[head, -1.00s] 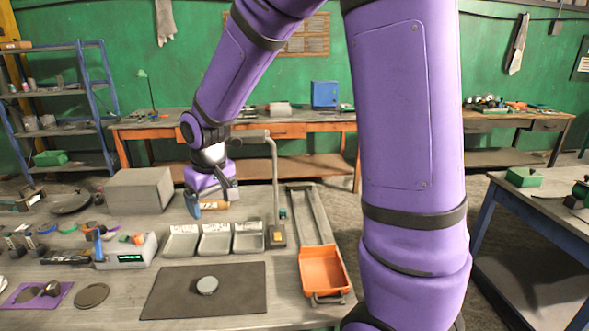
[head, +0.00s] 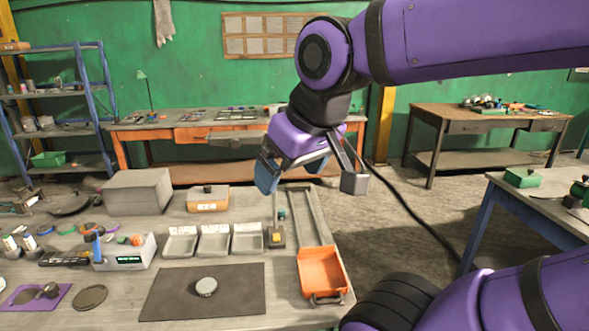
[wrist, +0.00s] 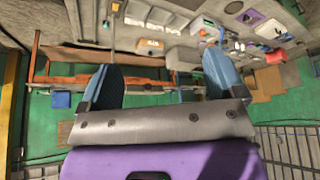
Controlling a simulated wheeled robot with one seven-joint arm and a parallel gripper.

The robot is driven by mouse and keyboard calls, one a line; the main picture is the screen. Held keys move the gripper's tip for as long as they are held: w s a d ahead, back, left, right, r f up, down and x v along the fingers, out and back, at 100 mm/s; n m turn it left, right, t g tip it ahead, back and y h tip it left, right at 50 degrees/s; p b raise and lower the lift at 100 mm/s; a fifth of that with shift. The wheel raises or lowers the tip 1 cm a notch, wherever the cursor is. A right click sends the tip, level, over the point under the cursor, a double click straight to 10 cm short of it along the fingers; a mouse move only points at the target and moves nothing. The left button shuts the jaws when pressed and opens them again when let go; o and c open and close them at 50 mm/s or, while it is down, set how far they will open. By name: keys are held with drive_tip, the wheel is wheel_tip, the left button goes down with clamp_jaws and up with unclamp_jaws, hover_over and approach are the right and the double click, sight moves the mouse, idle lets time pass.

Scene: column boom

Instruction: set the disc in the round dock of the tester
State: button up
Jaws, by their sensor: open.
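A small light-grey disc (head: 206,287) lies flat on a dark mat (head: 245,308) at the front of the workbench. The tester seems to be the grey box with a green display (head: 129,259), left of the trays. It has a blue part and an orange part on top. I cannot make out its round dock. My gripper (head: 312,172) is open and empty, high above the back right of the bench, well away from the disc. In the wrist view, my gripper's blue fingers (wrist: 163,72) are spread with nothing between them, and the bench appears upside down.
Three grey trays (head: 214,240) stand behind the mat. An orange bin (head: 322,271) is at the bench's right edge. A lamp stand (head: 277,236), a large grey box (head: 138,192) and an orange-white box (head: 208,200) stand farther back. A darker round plate (head: 90,297) lies left of the mat.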

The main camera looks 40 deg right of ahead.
drive_tip(key=shift+o, duration=0.5)
drive_tip(key=shift+s, duration=0.4)
drive_tip(key=m+g, duration=0.5)
drive_tip(key=m, duration=0.2)
hover_over(206, 285)
wheel_tip(206, 285, down, 32)
drive_tip(key=shift+s+f, duration=0.1)
drive_tip(key=shift+f, duration=5.7)
drive_tip(key=c, duration=1.3)
drive_tip(key=shift+c, duration=0.2)
